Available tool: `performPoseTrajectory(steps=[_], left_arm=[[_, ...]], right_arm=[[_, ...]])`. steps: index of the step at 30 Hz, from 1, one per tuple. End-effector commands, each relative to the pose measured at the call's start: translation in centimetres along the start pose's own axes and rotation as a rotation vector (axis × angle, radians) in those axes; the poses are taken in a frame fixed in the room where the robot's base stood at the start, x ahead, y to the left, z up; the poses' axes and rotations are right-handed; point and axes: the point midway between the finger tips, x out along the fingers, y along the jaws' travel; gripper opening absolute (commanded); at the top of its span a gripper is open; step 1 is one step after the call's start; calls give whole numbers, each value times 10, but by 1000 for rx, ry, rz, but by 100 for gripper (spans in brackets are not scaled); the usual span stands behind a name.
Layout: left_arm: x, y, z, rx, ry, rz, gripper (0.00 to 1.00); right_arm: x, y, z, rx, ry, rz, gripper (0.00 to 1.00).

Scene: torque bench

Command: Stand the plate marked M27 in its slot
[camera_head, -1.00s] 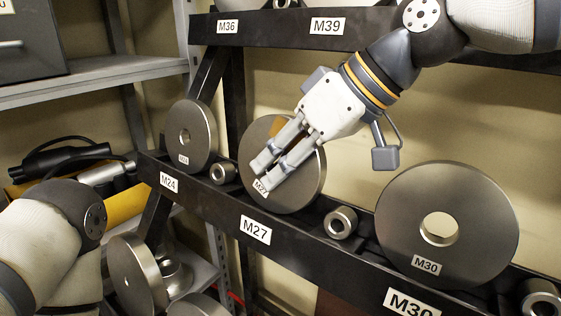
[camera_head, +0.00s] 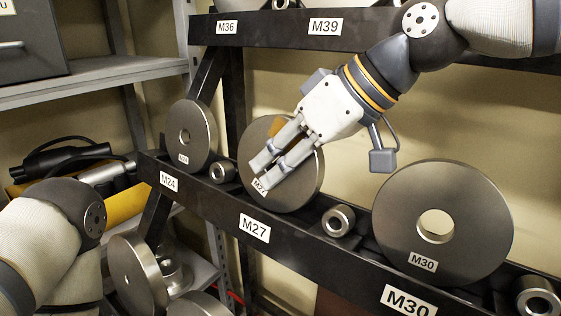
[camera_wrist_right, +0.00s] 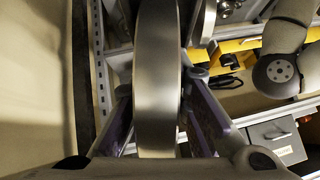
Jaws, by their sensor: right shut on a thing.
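The grey steel plate marked M27 (camera_head: 302,183) stands upright on the middle rail, above the rail label M27 (camera_head: 255,228). My right gripper (camera_head: 264,171) is shut on it, its fingers across the plate's face and partly over its tag. In the right wrist view the plate's rim (camera_wrist_right: 158,75) runs between the two fingers. Whether its lower edge rests fully in the slot cannot be told. My left arm shows at the lower left, but its gripper is out of view.
Plate M24 (camera_head: 200,127) stands to the left and larger plate M30 (camera_head: 477,222) to the right on the same rail (camera_head: 205,199). Small steel rings (camera_head: 339,221) sit between the plates. An upper rail (camera_head: 262,29) crosses behind my right arm. A grey shelf (camera_head: 90,80) is at left.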

Motion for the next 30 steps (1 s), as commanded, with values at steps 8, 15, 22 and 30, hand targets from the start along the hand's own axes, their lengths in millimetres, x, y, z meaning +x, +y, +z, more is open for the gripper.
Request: performPoseTrajectory(steps=[8, 15, 22, 30], left_arm=[[5, 0, 4, 0, -18, -1, 82], [5, 0, 4, 0, -17, -1, 82], [3, 0, 3, 0, -13, 0, 82], [2, 0, 2, 0, -9, -1, 82]], right_arm=[[16, 4, 18, 19, -51, -18, 25], [16, 4, 18, 19, -51, -18, 40], [14, 3, 17, 17, -48, -16, 40], [7, 3, 18, 18, -52, -15, 40]])
